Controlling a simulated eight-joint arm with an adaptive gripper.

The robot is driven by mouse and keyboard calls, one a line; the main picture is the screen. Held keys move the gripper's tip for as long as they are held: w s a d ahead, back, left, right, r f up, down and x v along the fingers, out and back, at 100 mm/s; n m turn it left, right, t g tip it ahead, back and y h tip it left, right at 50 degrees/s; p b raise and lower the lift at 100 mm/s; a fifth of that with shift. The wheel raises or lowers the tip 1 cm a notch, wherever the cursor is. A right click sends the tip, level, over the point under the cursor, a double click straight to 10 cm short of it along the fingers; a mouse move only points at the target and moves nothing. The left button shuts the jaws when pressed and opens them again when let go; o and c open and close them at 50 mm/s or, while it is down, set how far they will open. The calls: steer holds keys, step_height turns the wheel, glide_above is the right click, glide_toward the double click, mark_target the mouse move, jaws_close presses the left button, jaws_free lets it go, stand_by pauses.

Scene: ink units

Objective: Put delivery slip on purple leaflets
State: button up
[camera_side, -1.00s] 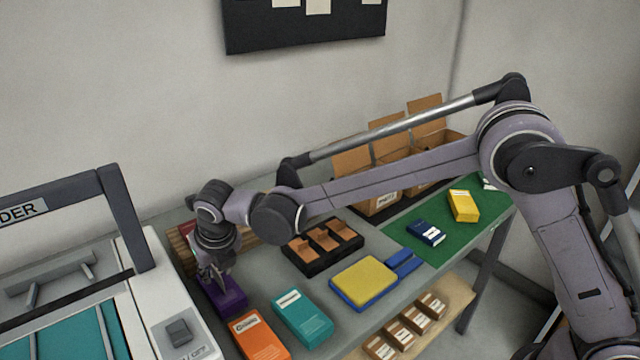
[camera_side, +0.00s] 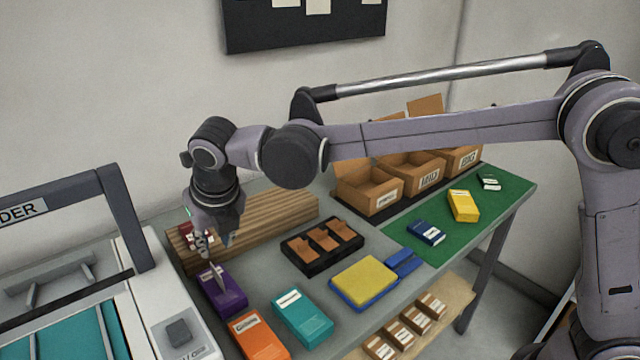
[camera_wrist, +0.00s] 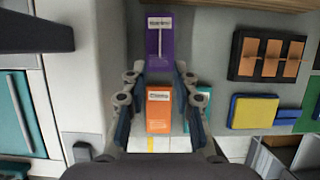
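The purple leaflets (camera_side: 236,300) are a purple pack at the left of the bench, and they show at the top middle of the wrist view (camera_wrist: 153,62). A thin pale strip, apparently the delivery slip (camera_side: 219,281), is on their top; in the wrist view it is a narrow white line (camera_wrist: 159,49) below the label. I cannot tell whether it lies flat or stands on edge. My gripper (camera_side: 216,248) is above the pack. In the wrist view its fingers (camera_wrist: 160,68) are spread apart, with nothing visible held between them.
Orange (camera_side: 260,340) and teal (camera_side: 305,320) packs lie to the right of the purple one. A wooden block (camera_side: 275,218) is behind. A black tray (camera_side: 322,262), a yellow pad (camera_side: 364,279) and open cardboard boxes (camera_side: 365,190) stand further right. A white machine (camera_side: 165,300) borders the left.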

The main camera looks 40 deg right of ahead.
steer(key=s+d+r+m, duration=0.1)
steer(key=s+d+m, duration=0.2)
steer(key=d+m, duration=0.35)
steer(key=s+d+r+m+t, duration=0.1)
steer(key=s+d+m, duration=0.1)
steer(key=d+m, duration=0.4)
steer(key=s+d+r+m, duration=0.1)
steer(key=s+d+m, duration=0.2)
steer(key=d+m, duration=0.3)
steer(key=s+d+f+m+t, duration=0.1)
steer(key=s+d+f+m, duration=0.5)
steer(key=s+d+m, duration=0.6)
steer(key=shift+m+t, duration=0.3)
steer(key=shift+m, duration=2.45)
steer(key=shift+w, duration=0.1)
